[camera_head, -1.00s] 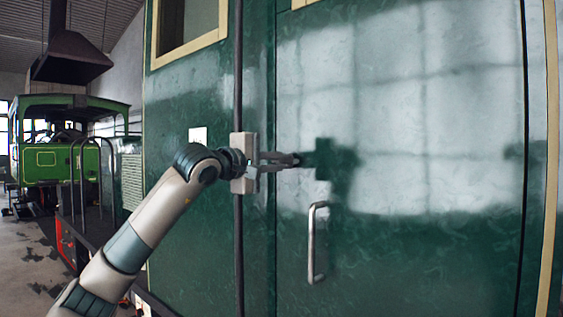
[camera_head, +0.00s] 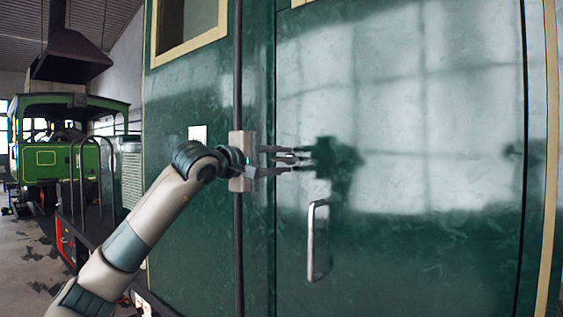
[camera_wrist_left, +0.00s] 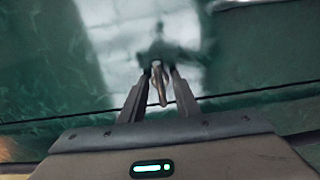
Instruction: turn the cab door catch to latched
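The cab door catch (camera_head: 288,157) is a small metal lever on the dark green cab side, near the upright door seam. In the left wrist view the catch (camera_wrist_left: 158,84) is a bronze-grey lever pointing back between the fingers. My left gripper (camera_head: 300,160) reaches in from the left, with one finger above the catch and one below. In the left wrist view the gripper (camera_wrist_left: 158,72) has its fingers apart on both sides of the catch, with a narrow gap showing. The catch's base is partly hidden by the fingers. My right gripper is not in view.
A silver grab handle (camera_head: 312,240) stands upright on the door (camera_head: 420,255) below the gripper. A dark vertical rail (camera_head: 239,60) runs behind my wrist. A dark reflection shows beyond the fingertips. A green locomotive (camera_head: 60,160) stands far left.

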